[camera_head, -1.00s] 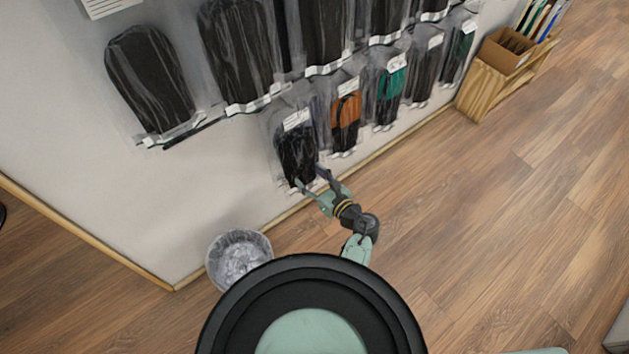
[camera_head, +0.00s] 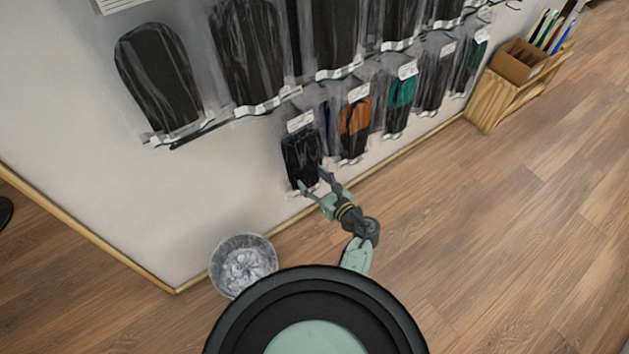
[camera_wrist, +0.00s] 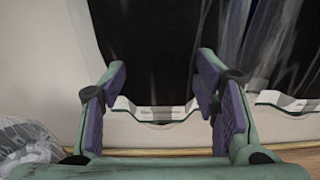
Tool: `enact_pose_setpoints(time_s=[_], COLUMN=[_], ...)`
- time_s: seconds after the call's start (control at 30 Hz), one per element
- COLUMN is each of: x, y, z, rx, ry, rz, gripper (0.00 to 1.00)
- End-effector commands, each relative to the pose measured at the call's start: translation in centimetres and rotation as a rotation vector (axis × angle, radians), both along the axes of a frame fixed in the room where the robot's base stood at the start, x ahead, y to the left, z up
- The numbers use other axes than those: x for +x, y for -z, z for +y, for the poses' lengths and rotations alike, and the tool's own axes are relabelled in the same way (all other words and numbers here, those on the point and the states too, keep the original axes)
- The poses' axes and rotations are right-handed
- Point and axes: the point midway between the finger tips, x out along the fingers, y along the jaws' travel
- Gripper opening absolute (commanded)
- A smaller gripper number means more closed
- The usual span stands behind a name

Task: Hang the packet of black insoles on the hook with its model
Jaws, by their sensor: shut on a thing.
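The packet of black insoles (camera_head: 301,160) is a clear bag with a white label at its top. It is upright in front of the wall, at the left end of the lower row, left of a packet with orange. My gripper (camera_head: 312,181) is at its lower end. The packet's pale bottom edge shows between the fingers. The head view is too small to show whether the packet's top is on a hook.
Larger black packets (camera_head: 158,78) hang in the row above. Packets with orange (camera_head: 354,125) and green (camera_head: 401,95) insoles hang to the right. A lined waste bin (camera_head: 243,264) stands on the floor at lower left. A wooden stand (camera_head: 492,103) with a cardboard box is at upper right.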

Motion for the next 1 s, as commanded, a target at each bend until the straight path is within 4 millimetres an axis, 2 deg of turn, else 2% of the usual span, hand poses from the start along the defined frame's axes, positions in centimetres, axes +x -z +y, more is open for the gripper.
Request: enact_pose_setpoints(time_s=[0.8, 0.83, 1.0], x=[0.00, 0.00, 0.00], y=[0.17, 0.17, 0.18], z=[-0.01, -0.01, -0.01], rx=[0.001, 0.001, 0.001], ry=[0.000, 0.000, 0.000], rz=[-0.001, -0.001, -0.001], gripper=[0.26, 0.58, 0.69])
